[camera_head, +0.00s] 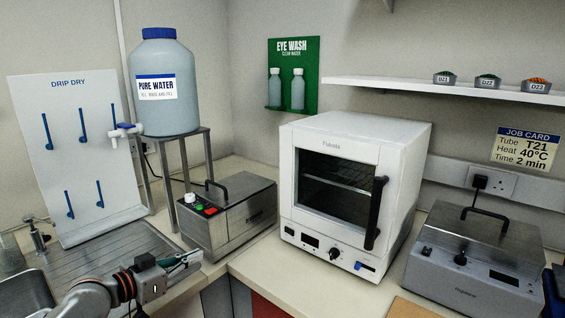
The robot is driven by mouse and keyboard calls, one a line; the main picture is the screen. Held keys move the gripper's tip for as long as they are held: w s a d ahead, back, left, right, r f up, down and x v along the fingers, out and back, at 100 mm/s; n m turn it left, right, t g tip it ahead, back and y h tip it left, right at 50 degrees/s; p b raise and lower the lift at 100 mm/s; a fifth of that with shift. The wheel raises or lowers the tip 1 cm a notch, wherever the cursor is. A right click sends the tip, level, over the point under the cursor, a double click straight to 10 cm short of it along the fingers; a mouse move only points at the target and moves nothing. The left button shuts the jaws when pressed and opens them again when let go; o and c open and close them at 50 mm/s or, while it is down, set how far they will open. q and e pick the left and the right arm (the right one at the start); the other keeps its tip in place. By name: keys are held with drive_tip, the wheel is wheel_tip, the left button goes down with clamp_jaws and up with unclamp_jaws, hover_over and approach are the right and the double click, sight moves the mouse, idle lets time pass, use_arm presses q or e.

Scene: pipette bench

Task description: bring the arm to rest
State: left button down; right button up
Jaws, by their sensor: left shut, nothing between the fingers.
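My left gripper (190,261) comes in from the lower left and is low over the front edge of the bench, near the steel draining board (110,255). It is shut and holds nothing. It is in front of the steel bath (228,220) with the red and green buttons, and apart from it as far as I can see. My right gripper is not in view.
A white oven (350,190) stands at the centre. A second lidded bath (475,255) is at the right. A water barrel (162,85) sits on a metal stand beside the drip-dry board (80,150). A shelf (430,88) holds small tubs.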

use_arm(q)
drive_tip(key=s+d+f+n+y, duration=0.1)
drive_tip(key=s+d+f, duration=0.1)
drive_tip(key=s+f, duration=0.55)
drive_tip(key=s+d+f+n+y, duration=0.15)
drive_tip(key=s+f, duration=0.35)
drive_tip(key=f, duration=0.6)
drive_tip(key=s+f+g+y, duration=0.1)
drive_tip(key=s+f, duration=0.5)
drive_tip(key=s, duration=0.3)
drive_tip(key=s+f+g+y, duration=0.1)
drive_tip(key=s+f+y, duration=0.1)
drive_tip(key=s+f, duration=0.4)
drive_tip(key=s, duration=0.3)
drive_tip(key=shift+s+d, duration=0.25)
drive_tip(key=shift+d, duration=0.15)
